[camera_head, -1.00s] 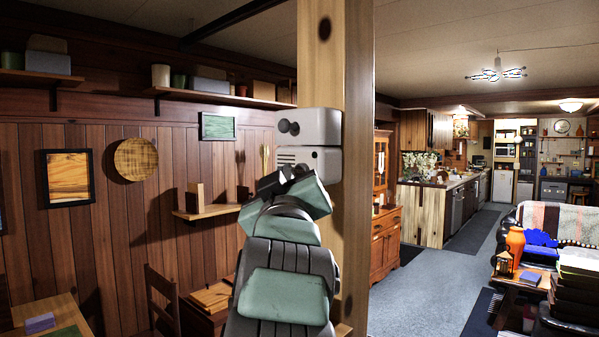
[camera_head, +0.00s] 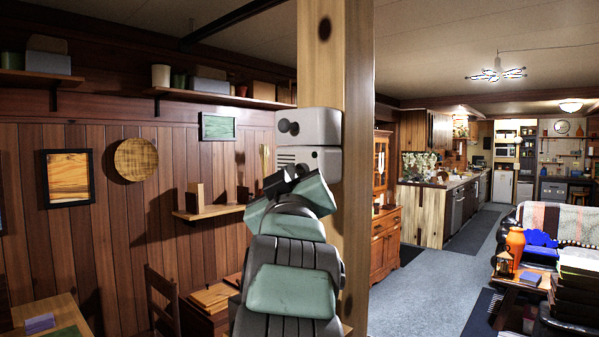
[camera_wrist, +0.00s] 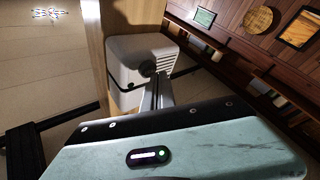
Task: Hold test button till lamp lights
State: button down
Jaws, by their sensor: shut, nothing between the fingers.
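A pale grey box-like unit (camera_head: 322,127) with vent slots is mounted on the wooden post. It also shows in the wrist view (camera_wrist: 128,50). A dark round knob-like part (camera_head: 289,128) sticks out from its upper front. In the wrist view a dark round part (camera_wrist: 148,68) shows on the unit's face, just beyond my fingers. I cannot tell which part is the test button or the lamp, and no light shows on the unit. My gripper (camera_wrist: 157,80) is shut and empty, its tips close to that face. Whether they touch it is unclear. My arm partly hides the unit's lower part.
The wooden post (camera_head: 357,230) stands right behind the unit. A small wall shelf (camera_head: 215,211) with upright pieces is to the left. A chair (camera_head: 162,300) and table (camera_head: 45,308) stand lower left. Open carpet (camera_head: 430,290) lies to the right.

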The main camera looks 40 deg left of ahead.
jog(key=shift+w, duration=0.5)
dwell(1.2)
jog(key=shift+s+b, duration=0.9)
jog(key=shift+b, duration=0.05)
jog(key=shift+s, duration=0.1)
jog(key=s+b, duration=0.4)
jog(key=b, duration=0.1)
jog(key=shift+s+a, duration=0.1)
jog(key=shift+s, duration=0.3)
